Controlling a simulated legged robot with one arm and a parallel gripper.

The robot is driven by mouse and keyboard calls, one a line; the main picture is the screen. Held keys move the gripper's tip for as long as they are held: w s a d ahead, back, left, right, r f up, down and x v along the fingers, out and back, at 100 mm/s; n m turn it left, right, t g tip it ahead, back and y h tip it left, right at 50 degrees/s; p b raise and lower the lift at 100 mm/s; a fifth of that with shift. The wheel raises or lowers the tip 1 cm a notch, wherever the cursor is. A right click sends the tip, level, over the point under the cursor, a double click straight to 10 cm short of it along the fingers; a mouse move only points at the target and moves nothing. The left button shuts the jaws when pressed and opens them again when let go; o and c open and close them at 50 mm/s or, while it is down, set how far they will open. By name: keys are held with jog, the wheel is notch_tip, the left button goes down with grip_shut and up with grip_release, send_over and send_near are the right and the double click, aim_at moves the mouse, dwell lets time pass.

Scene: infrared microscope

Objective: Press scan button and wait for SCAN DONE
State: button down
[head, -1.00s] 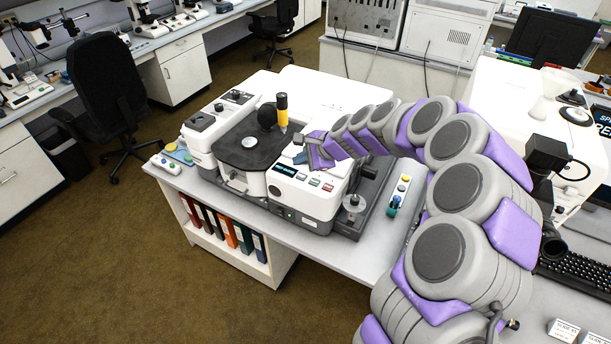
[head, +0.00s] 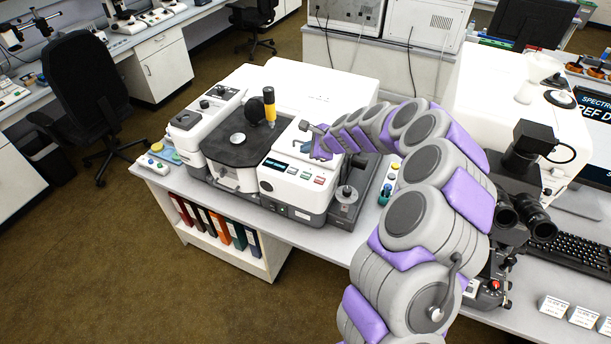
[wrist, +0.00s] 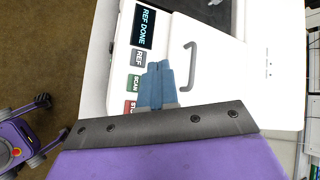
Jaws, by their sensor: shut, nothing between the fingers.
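The white spectrometer front (head: 295,193) stands on the bench and carries a dark display (head: 275,164). In the wrist view the display (wrist: 144,25) reads REF DONE. Beside it sit a grey REF button (wrist: 138,59), a green SCAN button (wrist: 133,84) and a red STOP button (wrist: 130,106), partly cut off by my wrist. My gripper (wrist: 157,66) has its blue fingers together and empty, just right of the SCAN button in the wrist view, apart from it sideways. Its height above the panel cannot be told.
A grey handle (wrist: 191,66) rises from the white cover close to my fingers. A microscope (head: 515,190) and keyboard (head: 570,240) are at the right. Open floor lies in front left.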

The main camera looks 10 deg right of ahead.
jog(key=b, duration=0.5)
send_over(308, 176)
notch_tip(308, 176, down, 6)
jog(key=shift+f, duration=0.25)
jog(key=shift+f+b, duration=0.55)
jog(key=shift+f, duration=0.4)
jog(key=shift+s+f, duration=0.1)
jog(key=shift+f, duration=0.6)
dwell(1.6)
jog(key=shift+r, duration=0.1)
jog(key=shift+r+p, duration=0.7)
jog(key=shift+r, duration=0.05)
notch_tip(308, 176, up, 5)
jog(key=p, duration=0.4)
dwell(0.7)
